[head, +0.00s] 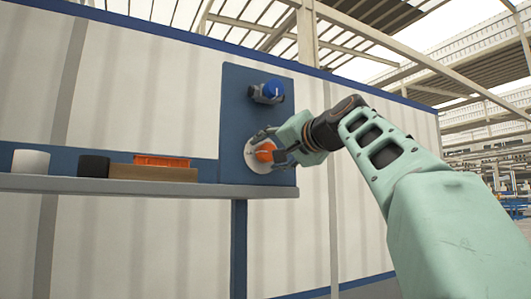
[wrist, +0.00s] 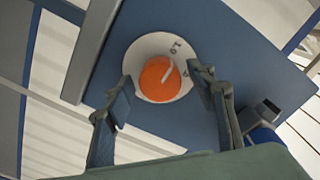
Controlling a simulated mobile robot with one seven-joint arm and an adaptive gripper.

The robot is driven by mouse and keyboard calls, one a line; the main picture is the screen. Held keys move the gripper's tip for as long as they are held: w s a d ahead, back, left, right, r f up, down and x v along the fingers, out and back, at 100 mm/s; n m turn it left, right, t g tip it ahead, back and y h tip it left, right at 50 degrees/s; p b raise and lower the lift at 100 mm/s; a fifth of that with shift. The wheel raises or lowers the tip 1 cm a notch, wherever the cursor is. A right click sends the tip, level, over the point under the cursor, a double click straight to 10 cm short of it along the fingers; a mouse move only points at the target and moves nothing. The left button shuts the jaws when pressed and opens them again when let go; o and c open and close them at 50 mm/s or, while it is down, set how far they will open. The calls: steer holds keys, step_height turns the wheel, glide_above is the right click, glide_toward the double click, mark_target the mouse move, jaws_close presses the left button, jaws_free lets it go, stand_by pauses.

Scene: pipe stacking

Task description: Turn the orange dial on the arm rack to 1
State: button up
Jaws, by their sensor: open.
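The orange dial (head: 264,153) sits on a round white plate on a blue upright panel (head: 233,110). In the wrist view the dial (wrist: 156,84) has a white pointer line aimed towards the top right of the picture, near small marks on the white plate (wrist: 150,45). The marks are too small to read surely. My gripper (head: 279,150) is at the dial. In the wrist view my gripper (wrist: 163,92) is open, with one finger on each side of the dial. Gaps show between the fingers and the orange part.
A blue knob (head: 271,90) on a dark mount sits above the dial on the panel. A grey shelf (head: 100,186) to the left holds a white cylinder (head: 31,162), a black cylinder (head: 94,166) and an orange tray (head: 160,160) on a brown box (head: 153,174).

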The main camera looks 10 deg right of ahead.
steer(key=v, duration=0.7)
steer(key=shift+s, duration=0.15)
steer(key=shift+r, duration=0.1)
